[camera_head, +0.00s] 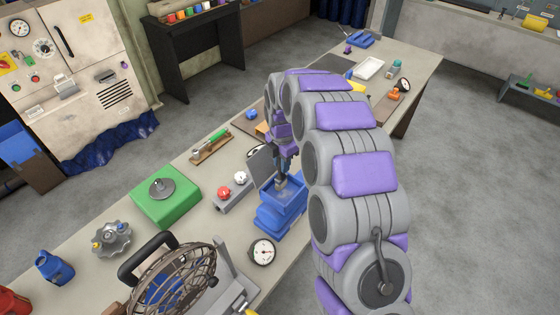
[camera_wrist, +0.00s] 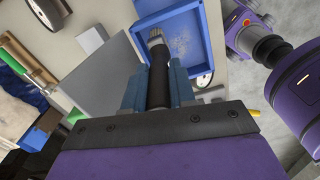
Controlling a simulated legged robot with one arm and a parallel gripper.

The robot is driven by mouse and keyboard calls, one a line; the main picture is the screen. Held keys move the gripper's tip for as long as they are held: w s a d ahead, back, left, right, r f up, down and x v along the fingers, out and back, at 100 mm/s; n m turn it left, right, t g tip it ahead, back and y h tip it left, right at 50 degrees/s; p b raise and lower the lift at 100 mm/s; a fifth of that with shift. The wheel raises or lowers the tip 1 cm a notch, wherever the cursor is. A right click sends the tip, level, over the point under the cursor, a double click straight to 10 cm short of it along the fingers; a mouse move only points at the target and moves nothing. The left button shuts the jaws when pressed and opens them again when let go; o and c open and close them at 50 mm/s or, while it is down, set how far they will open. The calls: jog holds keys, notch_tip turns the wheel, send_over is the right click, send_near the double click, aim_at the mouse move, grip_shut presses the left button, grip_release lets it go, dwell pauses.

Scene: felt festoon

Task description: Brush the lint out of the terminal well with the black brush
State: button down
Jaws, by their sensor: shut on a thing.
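The terminal well is a blue open-topped box (camera_head: 280,213) on the bench, with a grey lid standing open at its left in the head view. In the wrist view the well (camera_wrist: 203,60) shows pale specks of lint (camera_wrist: 182,44) on its blue floor. My gripper (camera_head: 284,165) is above the well, pointing down. It is shut on the black brush (camera_wrist: 158,78), whose handle lies between the fingers. I cannot tell whether the bristles touch the floor.
A dial gauge (camera_head: 262,252) lies in front of the well. A grey box with red and white knobs (camera_head: 232,192) stands left of it. A caged fan (camera_head: 175,275) and a green block (camera_head: 165,202) stand further left. My arm covers the bench to the right.

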jog(key=shift+w+a+f+p, duration=0.1)
jog(key=shift+w+a+p, duration=0.1)
jog(key=shift+a+p, duration=0.1)
jog(key=shift+s+d, duration=0.3)
jog(key=shift+d, duration=0.15)
dwell(1.2)
jog(key=shift+s, duration=0.1)
jog(key=s, duration=0.2)
jog(key=s+d, duration=0.1)
jog(key=s, duration=0.1)
jog(key=shift+s, duration=0.25)
dwell(2.0)
